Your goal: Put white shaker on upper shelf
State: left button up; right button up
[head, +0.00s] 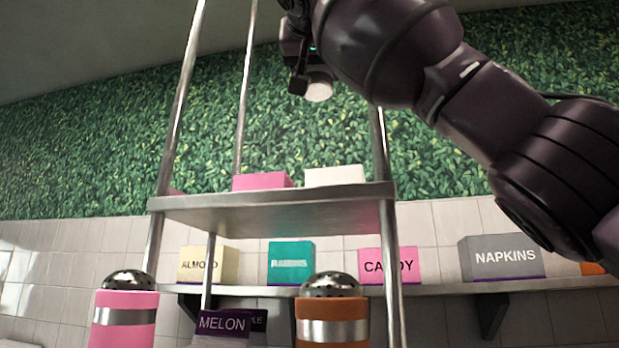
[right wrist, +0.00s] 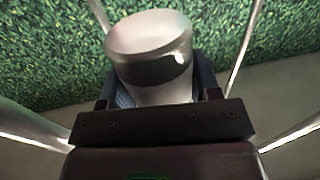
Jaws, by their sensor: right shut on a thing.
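The white shaker (right wrist: 150,40) is between the fingers of my right gripper (right wrist: 155,95) in the right wrist view, which is shut on it. It has a dark shiny band around its body. In the head view my right gripper (head: 308,78) is high up, above the upper shelf, and the pale end of the white shaker (head: 319,90) shows below it. The upper shelf (head: 270,210) is a metal plate between upright posts. A gap separates the shaker from this shelf. My left gripper is not in view.
A pink box (head: 262,181) and a white box (head: 335,176) stand on the upper shelf. A pink shaker (head: 123,308) and an orange-brown shaker (head: 331,330) stand lower in front. Metal posts (head: 180,95) rise around the shelf. A wall shelf behind holds labelled boxes, including a napkins box (head: 503,258).

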jog(key=f, duration=0.8)
jog(key=f+b, duration=0.1)
jog(key=f, duration=0.3)
jog(key=shift+w+f, duration=0.25)
jog(key=shift+f, duration=2.5)
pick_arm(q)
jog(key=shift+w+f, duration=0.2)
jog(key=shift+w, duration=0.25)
pick_arm(e)
jog(key=shift+s, duration=0.1)
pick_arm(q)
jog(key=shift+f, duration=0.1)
pick_arm(e)
jog(key=shift+f, duration=0.15)
jog(key=o, duration=1)
jog(key=shift+c, duration=0.2)
